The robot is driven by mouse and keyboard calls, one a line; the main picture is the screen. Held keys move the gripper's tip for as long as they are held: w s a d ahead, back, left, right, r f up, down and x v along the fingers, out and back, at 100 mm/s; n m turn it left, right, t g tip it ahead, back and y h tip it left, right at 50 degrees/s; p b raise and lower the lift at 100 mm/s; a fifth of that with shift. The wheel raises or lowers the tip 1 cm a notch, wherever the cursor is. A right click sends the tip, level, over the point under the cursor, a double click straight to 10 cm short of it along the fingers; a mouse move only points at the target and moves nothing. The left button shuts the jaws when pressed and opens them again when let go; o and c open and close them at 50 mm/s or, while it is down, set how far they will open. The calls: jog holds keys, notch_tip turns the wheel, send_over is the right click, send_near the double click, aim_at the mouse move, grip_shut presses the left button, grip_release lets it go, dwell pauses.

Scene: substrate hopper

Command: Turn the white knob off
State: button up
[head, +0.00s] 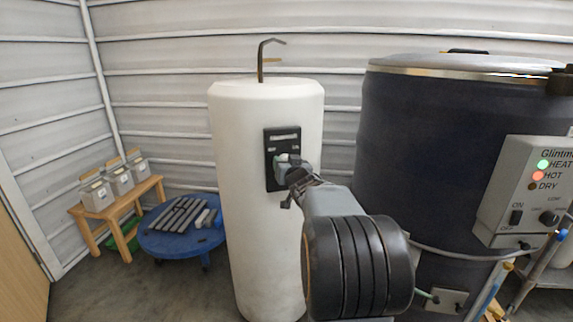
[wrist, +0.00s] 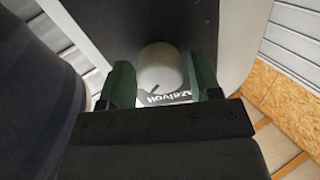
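The white knob (wrist: 158,68) sits on a dark panel (wrist: 125,22) and has a short dark mark near its lower edge. In the wrist view it lies between the two green fingers of my gripper (wrist: 162,76). A gap shows on each side of the knob, so the fingers are around it and appear not to touch it. In the head view the dark panel (head: 270,178) is on the front of a white cylindrical tank (head: 250,240). My gripper (head: 290,168) is at that panel and mostly hides the knob there. Part of a label reading "azelvolt" shows below the knob.
A large dark vessel (head: 420,150) with a grey control box (head: 508,190) stands close on the right. A blue round table (head: 165,245) with grey bars and a wooden bench (head: 110,212) with white containers stand left. A bent pipe (head: 261,62) rises from the tank.

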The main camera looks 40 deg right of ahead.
jog(key=c, duration=0.7)
jog(key=n+b, duration=0.2)
jog(key=n, duration=0.1)
jog(key=shift+f, duration=0.15)
jog(key=n+b, duration=0.3)
jog(key=n, duration=0.2)
jog(key=shift+n, duration=0.4)
jog(key=n+b, duration=0.2)
jog(key=n, duration=0.3)
jog(key=shift+b, duration=0.35)
jog(key=shift+n+b, duration=0.65)
jog(key=shift+n, duration=1.35)
